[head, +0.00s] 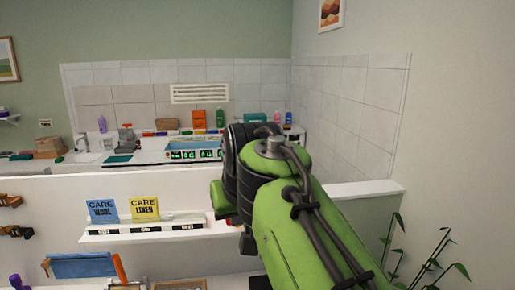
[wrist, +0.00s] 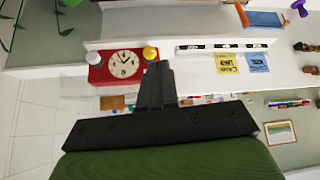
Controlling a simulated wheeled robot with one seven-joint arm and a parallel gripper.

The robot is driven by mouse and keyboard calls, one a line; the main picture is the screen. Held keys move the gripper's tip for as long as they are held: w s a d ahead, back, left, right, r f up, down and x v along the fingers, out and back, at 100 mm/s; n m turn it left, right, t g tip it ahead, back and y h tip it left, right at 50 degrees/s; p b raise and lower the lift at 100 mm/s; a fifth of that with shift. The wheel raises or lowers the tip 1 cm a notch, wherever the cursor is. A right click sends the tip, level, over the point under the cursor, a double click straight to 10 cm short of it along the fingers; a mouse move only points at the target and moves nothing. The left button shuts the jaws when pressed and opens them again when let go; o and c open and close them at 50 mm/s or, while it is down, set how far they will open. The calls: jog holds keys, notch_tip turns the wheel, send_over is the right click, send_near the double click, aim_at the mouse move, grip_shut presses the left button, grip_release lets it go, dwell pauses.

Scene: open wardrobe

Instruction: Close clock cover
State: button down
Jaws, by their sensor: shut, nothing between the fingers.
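In the wrist view, which shows the room upside down, a red clock (wrist: 97,74) with a round cream face stands at the white ledge. A faint see-through panel (wrist: 72,92) shows beside and below it, probably the clear cover; it appears to stand away from the face, but its exact angle is hard to tell. My gripper (wrist: 158,70) is shut and empty, its fingertips just right of the clock in this view. Whether it touches the clock or cover cannot be told. In the head view my green arm hides the gripper and most of the clock.
Blue (head: 102,211) and yellow (head: 144,208) care cards stand on the shelf (head: 150,232). A plant (head: 432,258) stands at the lower right. A counter with a sink lies behind.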

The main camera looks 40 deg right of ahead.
jog(key=w+d+r+m+h+p, duration=0.1)
jog(key=w+d+r+p, duration=0.2)
jog(key=d+r, duration=0.25)
jog(key=w+d+r+m+p, duration=0.1)
jog(key=w+d+r+p, duration=0.1)
jog(key=w+d+r, duration=0.3)
jog(key=w+d+f+b, duration=0.2)
jog(key=w+f, duration=0.1)
jog(key=f, duration=0.8)
jog(key=shift+w, duration=0.3)
jog(key=shift+d, duration=0.1)
jog(key=shift+f, duration=0.1)
